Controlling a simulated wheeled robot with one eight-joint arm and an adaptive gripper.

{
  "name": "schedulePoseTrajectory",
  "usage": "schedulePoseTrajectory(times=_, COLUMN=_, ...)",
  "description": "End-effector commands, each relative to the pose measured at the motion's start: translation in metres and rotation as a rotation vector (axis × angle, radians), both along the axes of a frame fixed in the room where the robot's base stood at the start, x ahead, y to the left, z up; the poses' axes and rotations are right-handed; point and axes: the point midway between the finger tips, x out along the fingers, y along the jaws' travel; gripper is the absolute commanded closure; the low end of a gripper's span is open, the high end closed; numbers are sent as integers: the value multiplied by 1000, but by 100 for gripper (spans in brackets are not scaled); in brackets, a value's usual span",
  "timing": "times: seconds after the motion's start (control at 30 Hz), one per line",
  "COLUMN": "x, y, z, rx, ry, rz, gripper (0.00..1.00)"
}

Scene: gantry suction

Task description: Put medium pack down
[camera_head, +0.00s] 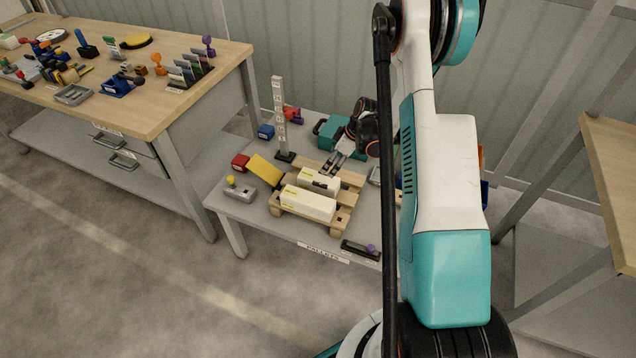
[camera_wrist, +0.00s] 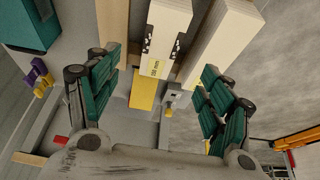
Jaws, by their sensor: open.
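Two cream-white packs lie side by side on a wooden pallet (camera_head: 341,216). I take the rear one (camera_head: 319,181) as the medium pack. It shows in the wrist view (camera_wrist: 168,22) with dark marks on its sides and a yellow label on its end. The front pack (camera_head: 308,204) is to its right in the wrist view (camera_wrist: 222,42). My gripper (camera_head: 337,163) is at the rear pack, its fingers spread wide in the wrist view (camera_wrist: 160,100). Neither finger visibly touches the pack. The arm hides part of the table on the right.
A yellow plate (camera_head: 265,169) leans left of the pallet, near a red block (camera_head: 240,162) and a grey box with a yellow knob (camera_head: 238,189). An upright scale post (camera_head: 280,120) and a teal case (camera_head: 331,132) stand behind. A cluttered wooden workbench (camera_head: 150,105) is at left.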

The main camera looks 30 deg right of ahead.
Motion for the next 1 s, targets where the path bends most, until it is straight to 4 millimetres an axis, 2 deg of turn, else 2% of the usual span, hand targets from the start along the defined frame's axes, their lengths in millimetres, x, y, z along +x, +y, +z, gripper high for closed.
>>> schedulePoseTrajectory(times=0.4, x=20, y=15, z=-65, rx=0, ry=0, rz=3, gripper=27)
schedulePoseTrajectory(times=0.53, x=24, y=18, z=-77, rx=0, ry=0, rz=2, gripper=27)
schedulePoseTrajectory(times=0.77, x=27, y=22, z=-86, rx=0, ry=0, rz=2, gripper=27)
schedulePoseTrajectory(times=1.0, x=38, y=32, z=-117, rx=-1, ry=1, rz=3, gripper=27)
